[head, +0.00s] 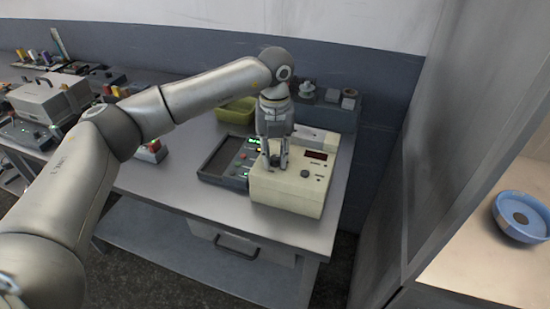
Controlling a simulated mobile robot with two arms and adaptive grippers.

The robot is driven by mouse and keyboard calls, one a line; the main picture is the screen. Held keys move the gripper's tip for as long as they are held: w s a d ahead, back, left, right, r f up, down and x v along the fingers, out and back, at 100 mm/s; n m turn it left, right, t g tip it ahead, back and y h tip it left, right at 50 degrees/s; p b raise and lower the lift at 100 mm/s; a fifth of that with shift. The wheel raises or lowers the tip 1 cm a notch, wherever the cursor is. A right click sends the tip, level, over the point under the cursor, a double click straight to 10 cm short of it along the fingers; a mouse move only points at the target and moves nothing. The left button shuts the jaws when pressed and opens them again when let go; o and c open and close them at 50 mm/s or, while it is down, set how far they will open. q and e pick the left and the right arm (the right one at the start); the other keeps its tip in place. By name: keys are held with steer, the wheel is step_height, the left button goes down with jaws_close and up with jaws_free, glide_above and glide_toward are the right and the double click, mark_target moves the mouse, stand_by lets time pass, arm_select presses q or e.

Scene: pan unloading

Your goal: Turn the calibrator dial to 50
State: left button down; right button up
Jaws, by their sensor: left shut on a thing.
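The calibrator (288,188) is a cream box with a dark red display (317,154) near the right end of the grey table. My left gripper (276,163) points down over its left part, shut on a dark dial (275,160) that shows between the fingertips. The dial's marking is hidden or too small to read, and no number on the display can be made out. A small dark knob (305,173) sits on the box's top to the right of the gripper. My right gripper is not in view.
A dark tray (215,160) with green-lit modules stands directly left of the calibrator. A yellow-green bin (237,111) and a grey box (336,112) are behind. A blue bowl (522,215) lies on a wooden surface at right. Bare table (180,187) shows at front left.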

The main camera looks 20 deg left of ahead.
mark_target(275, 157)
arm_select(q)
steer(key=n+b, duration=0.1)
steer(key=n, duration=0.3)
steer(key=shift+n+b, duration=0.35)
steer(key=shift+n, duration=0.05)
steer(key=n+b, duration=0.1)
steer(key=n, duration=0.3)
steer(key=shift+n, duration=0.3)
steer(key=c, duration=1.2)
jaws_free()
step_height(275, 157, up, 12)
